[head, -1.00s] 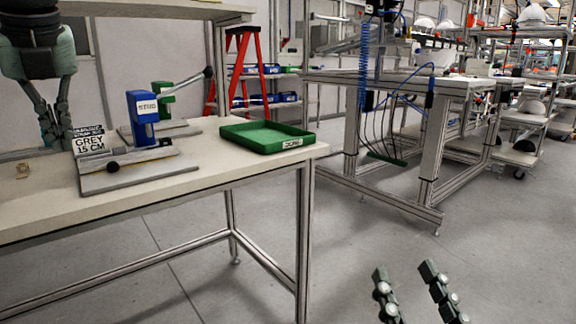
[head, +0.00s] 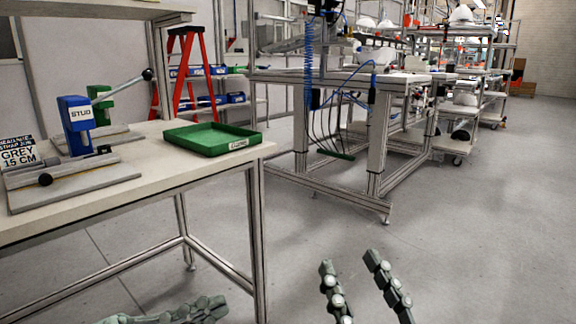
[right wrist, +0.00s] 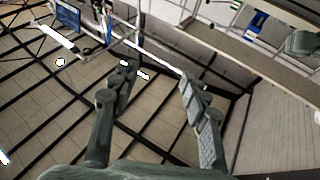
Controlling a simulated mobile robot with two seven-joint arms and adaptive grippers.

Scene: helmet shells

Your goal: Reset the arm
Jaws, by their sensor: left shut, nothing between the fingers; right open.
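My left gripper (head: 205,308) shows at the bottom left of the head view. It is shut and empty, low in front of the table; its arm is out of the frame. My right gripper (head: 350,260) is at the bottom centre of the head view, its two fingers spread, open and empty over the floor. The right wrist view also shows the right gripper (right wrist: 158,82) with nothing between its fingers.
A table (head: 130,198) at the left bears a blue press marked STUD (head: 76,125), a green press (head: 102,105) and an empty green tray (head: 212,139). A metal workbench (head: 375,150) stands further back. The grey floor (head: 470,250) at the right is clear.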

